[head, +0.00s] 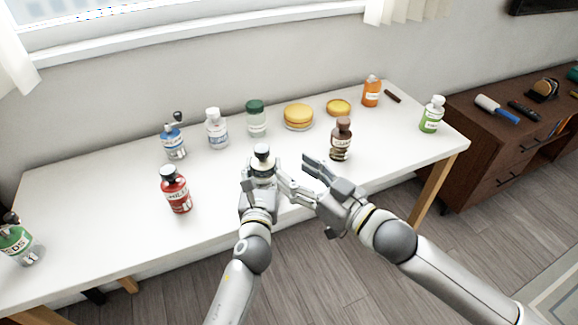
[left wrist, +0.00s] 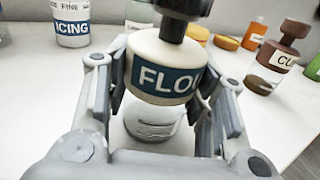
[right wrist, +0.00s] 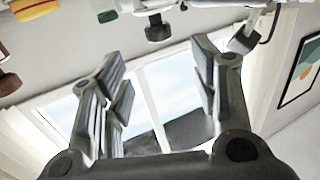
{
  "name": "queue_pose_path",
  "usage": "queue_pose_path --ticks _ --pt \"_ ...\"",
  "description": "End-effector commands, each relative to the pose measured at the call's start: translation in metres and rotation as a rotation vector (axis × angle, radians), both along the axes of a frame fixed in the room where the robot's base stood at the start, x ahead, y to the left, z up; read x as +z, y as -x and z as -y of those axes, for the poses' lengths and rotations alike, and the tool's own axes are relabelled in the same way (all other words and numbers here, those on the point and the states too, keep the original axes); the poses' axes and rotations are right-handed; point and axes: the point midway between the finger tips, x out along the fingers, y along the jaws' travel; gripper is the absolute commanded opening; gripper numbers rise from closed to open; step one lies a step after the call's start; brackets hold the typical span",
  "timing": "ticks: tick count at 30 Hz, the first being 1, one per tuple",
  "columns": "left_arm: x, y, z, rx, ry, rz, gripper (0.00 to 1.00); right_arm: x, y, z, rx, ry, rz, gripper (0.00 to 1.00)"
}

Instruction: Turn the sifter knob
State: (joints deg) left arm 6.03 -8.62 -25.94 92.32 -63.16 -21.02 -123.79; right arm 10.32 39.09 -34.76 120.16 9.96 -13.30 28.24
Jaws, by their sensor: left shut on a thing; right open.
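The sifter (left wrist: 170,70) is a cream shaker with a blue band lettered "FLO", a clear lower part and a dark knob (left wrist: 183,8) on top. My left gripper (head: 262,178) is shut around its body, and in the head view the dark knob (head: 262,149) sticks up above the fingers. The sifter looks roughly upright. My right gripper (head: 303,176) is just right of the sifter, its fingers spread and pointing towards the back left. It is apart from the knob. The right wrist view shows nothing between its fingers (right wrist: 160,95).
A red bottle (head: 176,190) stands left of the sifter and a brown bottle (head: 341,140) to the right. A crank-topped blue shaker (head: 173,143), white bottle (head: 217,130), green-lidded jar (head: 256,120) and yellow round (head: 298,115) stand behind. The table's front middle is clear.

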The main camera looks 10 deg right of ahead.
Motion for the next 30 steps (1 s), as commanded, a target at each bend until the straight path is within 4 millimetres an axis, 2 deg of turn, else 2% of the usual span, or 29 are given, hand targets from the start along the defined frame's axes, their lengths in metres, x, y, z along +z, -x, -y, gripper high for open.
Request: queue_pose_path --ticks 10,17,23,30 --pt "0.0 0.0 0.0 0.0 0.0 0.0 0.23 0.0 0.002 0.002 0.0 0.001 -0.001 0.55" --pt "0.0 0.0 0.0 0.0 0.0 0.0 0.23 -0.001 0.01 0.009 0.0 0.003 0.0 0.55" --pt "0.0 0.0 0.0 0.0 0.0 0.0 0.23 0.0 -0.005 -0.003 0.0 0.0 0.003 0.55" --pt "0.0 0.0 0.0 0.0 0.0 0.0 0.23 0.001 -0.041 -0.032 0.0 0.002 0.003 0.55"
